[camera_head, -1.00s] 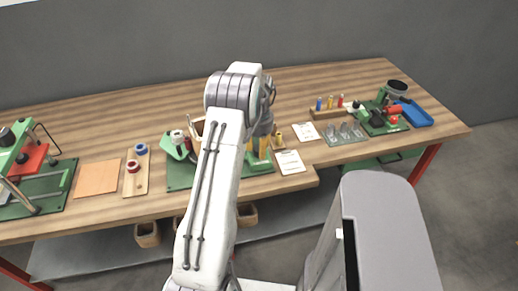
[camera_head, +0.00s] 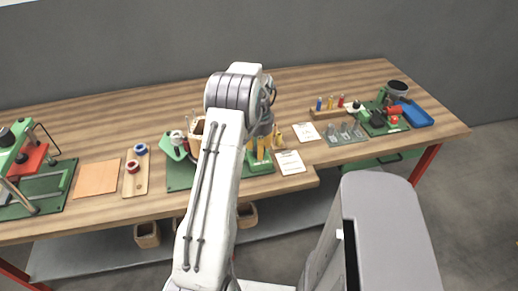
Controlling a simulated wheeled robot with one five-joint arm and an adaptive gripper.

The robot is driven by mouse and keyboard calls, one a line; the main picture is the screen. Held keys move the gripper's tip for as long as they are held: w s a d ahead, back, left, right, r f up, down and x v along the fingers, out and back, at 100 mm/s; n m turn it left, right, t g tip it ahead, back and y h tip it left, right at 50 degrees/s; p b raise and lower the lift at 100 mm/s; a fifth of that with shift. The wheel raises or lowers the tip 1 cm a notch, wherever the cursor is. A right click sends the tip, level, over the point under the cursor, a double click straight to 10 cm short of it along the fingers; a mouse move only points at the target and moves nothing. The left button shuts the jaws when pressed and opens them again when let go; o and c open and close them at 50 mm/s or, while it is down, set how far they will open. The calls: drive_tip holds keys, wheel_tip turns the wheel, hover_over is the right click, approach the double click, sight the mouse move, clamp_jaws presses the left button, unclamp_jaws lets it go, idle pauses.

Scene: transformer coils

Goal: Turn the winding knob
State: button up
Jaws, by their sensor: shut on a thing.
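The winding station stands on a green base (camera_head: 181,178) at the middle of the bench. My gripper (camera_head: 260,149) is at the right end of the station, pointing down, with yellowish fingers over the green base. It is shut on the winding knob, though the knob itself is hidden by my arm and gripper.
A wooden holder (camera_head: 143,181) with red and blue spools and an orange sheet (camera_head: 97,178) lie to the left. The back of the bench is clear.

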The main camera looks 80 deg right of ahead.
drive_tip(key=shift+s+d+r+m, duration=0.1)
drive_tip(key=shift+d+r+m, duration=0.05)
drive_tip(key=shift+d+m, duration=0.15)
idle(1.1)
drive_tip(key=o, duration=0.9)
drive_tip(key=shift+o, duration=1.4)
wheel_tip(320, 180, up, 12)
